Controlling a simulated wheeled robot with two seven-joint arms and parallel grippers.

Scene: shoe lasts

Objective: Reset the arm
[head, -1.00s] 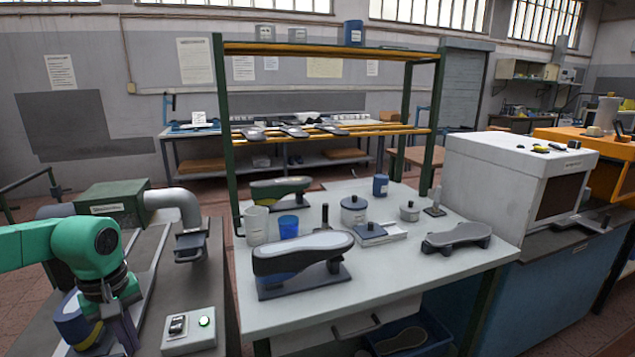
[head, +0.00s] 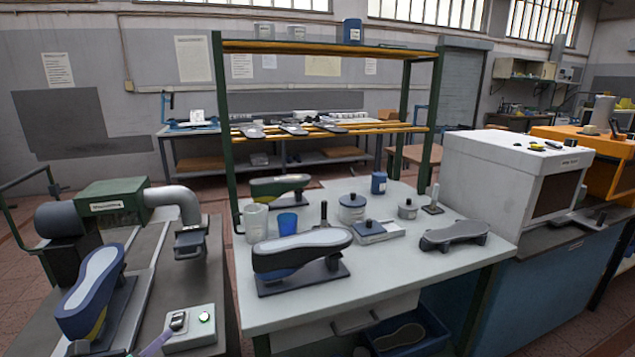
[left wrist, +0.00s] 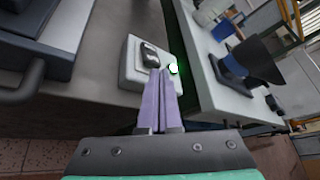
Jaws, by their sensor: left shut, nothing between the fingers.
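My left gripper (head: 155,345) shows only as a purple finger at the bottom edge of the head view, beside the white switch box (head: 191,343). In the left wrist view its two purple fingers (left wrist: 160,76) are closed together and empty. Their tips overlap the near edge of the box (left wrist: 134,68) in that view; I cannot tell whether they touch it. The box carries a dark rocker switch (head: 178,321) and a lit green button (head: 204,318). My right gripper is not in view.
A blue shoe last with a grey sole (head: 92,285) stands on the left bench, near a green machine (head: 112,203) with a grey pipe. The white table (head: 400,275) to the right holds another mounted last (head: 300,250), cups and tins. A green rack post (head: 225,150) rises there.

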